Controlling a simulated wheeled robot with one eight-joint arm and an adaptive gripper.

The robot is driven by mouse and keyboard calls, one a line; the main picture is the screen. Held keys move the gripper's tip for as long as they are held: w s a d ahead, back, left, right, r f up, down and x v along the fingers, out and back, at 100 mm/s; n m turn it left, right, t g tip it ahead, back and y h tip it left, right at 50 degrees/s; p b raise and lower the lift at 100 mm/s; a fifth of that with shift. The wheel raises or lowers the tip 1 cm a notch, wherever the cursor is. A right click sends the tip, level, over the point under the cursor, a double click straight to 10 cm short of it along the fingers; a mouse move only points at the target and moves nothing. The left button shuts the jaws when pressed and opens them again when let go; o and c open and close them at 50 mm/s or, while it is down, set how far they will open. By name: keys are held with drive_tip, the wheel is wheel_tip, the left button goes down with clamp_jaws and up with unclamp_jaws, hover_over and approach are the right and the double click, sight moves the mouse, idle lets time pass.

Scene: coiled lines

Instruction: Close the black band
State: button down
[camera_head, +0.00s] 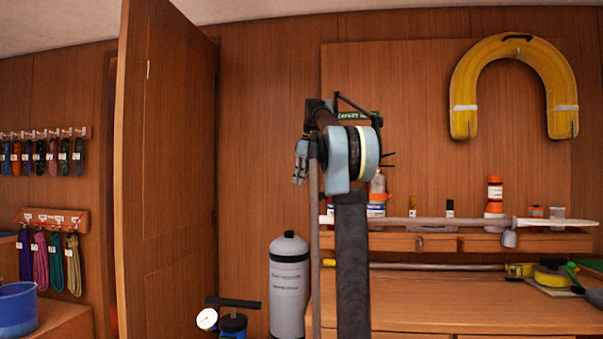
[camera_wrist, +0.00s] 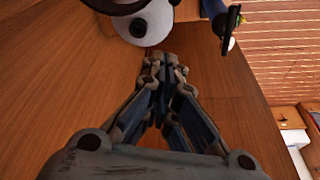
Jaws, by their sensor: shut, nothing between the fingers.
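I cannot pick out for sure which thing is the black band. A dark coiled line (camera_head: 65,156) hangs on the upper wall rack at the far left, among several coloured ones; no closure shows on it at this size. My gripper (camera_head: 300,162) is beside the end of my arm in the head view, well right of the racks and apart from them. In the wrist view my gripper (camera_wrist: 164,62) has its fingertips together with nothing between them. No band shows near its fingers.
A tall wooden door (camera_head: 165,180) stands open between the racks and my arm. A grey tank (camera_head: 289,285) and a pump with a gauge (camera_head: 232,322) stand low. A workbench (camera_head: 470,310) and a yellow horseshoe float (camera_head: 465,85) are right. A blue bucket (camera_head: 18,310) is lower left.

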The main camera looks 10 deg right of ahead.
sight(317, 196)
drive_tip(key=f, duration=0.1)
drive_tip(key=s+d+f, duration=0.2)
drive_tip(key=shift+d+f, duration=0.15)
drive_tip(key=shift+f, duration=0.2)
idle(0.4)
